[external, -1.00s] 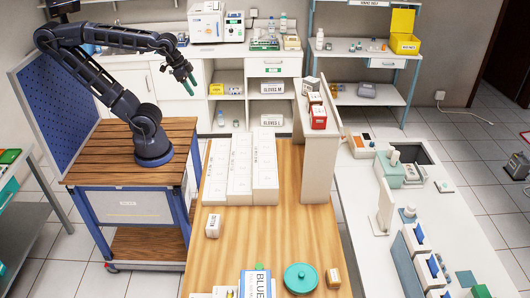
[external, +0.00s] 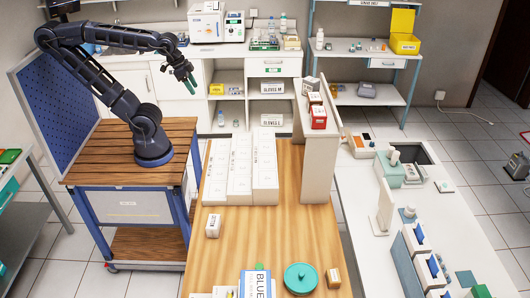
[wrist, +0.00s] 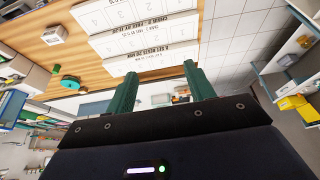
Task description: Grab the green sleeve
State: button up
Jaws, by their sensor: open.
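I cannot make out with certainty which thing is the green sleeve. A blue-and-white box with "BLUE" lettering (external: 256,284) stands at the front of the wooden table, partly cut off by the frame edge. A round teal lidded thing (external: 301,278) sits to its right and also shows in the wrist view (wrist: 70,82). My gripper (external: 191,81) is raised above and behind the wooden workbench, far from the table's front. In the wrist view its green fingers (wrist: 160,70) are apart, with nothing between them.
Three long white boxes (external: 240,168) lie side by side on the wooden table (external: 287,225). An upright beige divider (external: 318,150) bounds its right. Small boxes stand at its front. A blue pegboard (external: 55,110) stands behind my arm's base.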

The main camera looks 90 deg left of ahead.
jog(key=w+d+n+h, duration=0.2)
jog(key=w+d+n, duration=0.3)
jog(key=w+d, duration=0.85)
jog(key=w+d+f+n+g+h, duration=0.15)
jog(key=w+d+f+n, duration=0.25)
jog(key=w+d, duration=0.8)
jog(key=n+g, duration=0.3)
jog(key=n, duration=0.7)
send_near(259, 265)
jog(key=f, duration=0.1)
jog(key=shift+t+h, duration=0.25)
jog(key=shift+h, duration=0.2)
jog(key=x, duration=0.5)
jog(key=shift+s+a+f, duration=0.15)
jog(key=shift+s+f, duration=0.2)
jog(key=shift+s, duration=0.05)
jog(key=shift+w+x, duration=0.1)
jog(key=shift+x, duration=1.2)
jog(key=shift+w+x, duration=0.15)
jog(key=shift+x, duration=1.2)
jog(key=c, duration=1)
